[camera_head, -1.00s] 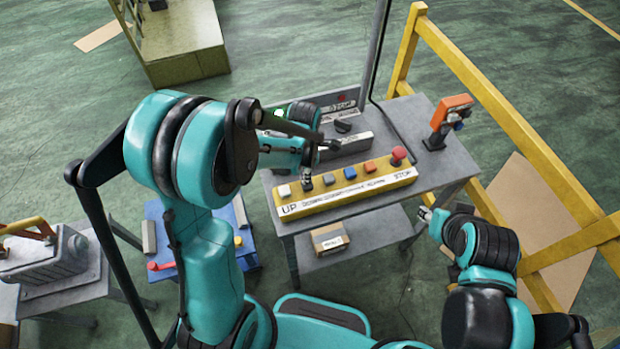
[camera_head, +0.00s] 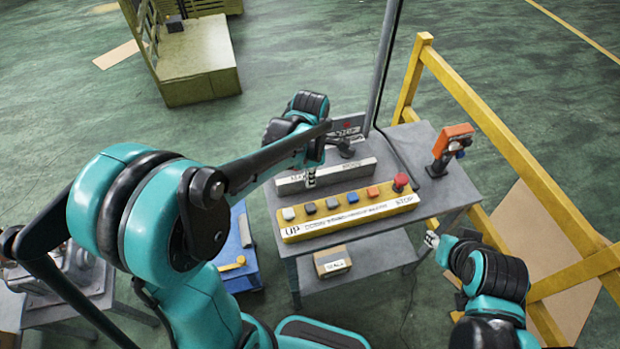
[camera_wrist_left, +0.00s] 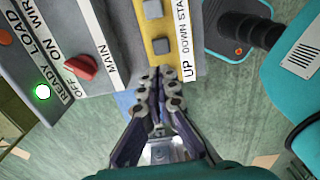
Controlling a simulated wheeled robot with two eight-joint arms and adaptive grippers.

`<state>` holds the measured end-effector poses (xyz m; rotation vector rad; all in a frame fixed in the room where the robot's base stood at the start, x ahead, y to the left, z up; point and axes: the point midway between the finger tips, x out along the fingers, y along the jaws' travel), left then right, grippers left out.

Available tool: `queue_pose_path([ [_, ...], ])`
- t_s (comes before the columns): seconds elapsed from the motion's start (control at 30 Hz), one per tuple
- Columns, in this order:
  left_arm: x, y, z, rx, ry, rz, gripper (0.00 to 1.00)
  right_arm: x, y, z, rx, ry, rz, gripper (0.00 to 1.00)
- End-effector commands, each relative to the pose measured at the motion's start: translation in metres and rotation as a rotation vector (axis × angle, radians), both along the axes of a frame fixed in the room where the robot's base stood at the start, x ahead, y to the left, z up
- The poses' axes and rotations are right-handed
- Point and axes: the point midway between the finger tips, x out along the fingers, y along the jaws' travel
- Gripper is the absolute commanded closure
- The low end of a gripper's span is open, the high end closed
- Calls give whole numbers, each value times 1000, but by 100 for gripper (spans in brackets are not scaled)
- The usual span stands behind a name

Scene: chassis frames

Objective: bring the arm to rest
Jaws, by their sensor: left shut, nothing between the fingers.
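My left arm reaches from the left over the grey table. Its left gripper (camera_head: 311,179) points down in the head view, shut and empty, in front of the grey MAIN switch box and above the back of the yellow button panel (camera_head: 348,222). In the left wrist view its fingertips (camera_wrist_left: 166,75) are together, with the panel's UP end (camera_wrist_left: 187,70) beyond them. I cannot tell its exact height above the panel. My right gripper (camera_head: 432,240) is by the table's front right edge, small and partly seen; its jaws are unclear.
A red STOP button (camera_head: 400,181) stands at the panel's right end. An orange pendant (camera_head: 453,143) stands upright at the table's right. A yellow railing (camera_head: 505,140) runs along the right. A small carton (camera_head: 332,262) sits on the lower shelf.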

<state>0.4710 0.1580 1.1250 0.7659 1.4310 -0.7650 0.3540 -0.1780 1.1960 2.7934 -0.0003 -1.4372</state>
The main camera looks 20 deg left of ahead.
Motion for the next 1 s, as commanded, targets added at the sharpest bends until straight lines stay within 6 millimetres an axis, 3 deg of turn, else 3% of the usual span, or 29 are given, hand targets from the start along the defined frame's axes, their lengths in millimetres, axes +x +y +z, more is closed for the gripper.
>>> queue_pose_path([
  [0.67, -5, 1, -2, 0, -18, -65, 100, 0, 0, -7, 0, 0, 0, 64],
  [0.77, -15, 3, -6, 5, -68, -234, 100, 0, 0, -24, 0, 0, 0, 64],
  [1.0, -57, 11, -25, 123, -257, -934, 100, 0, 0, -80, 0, 0, 0, 64],
])
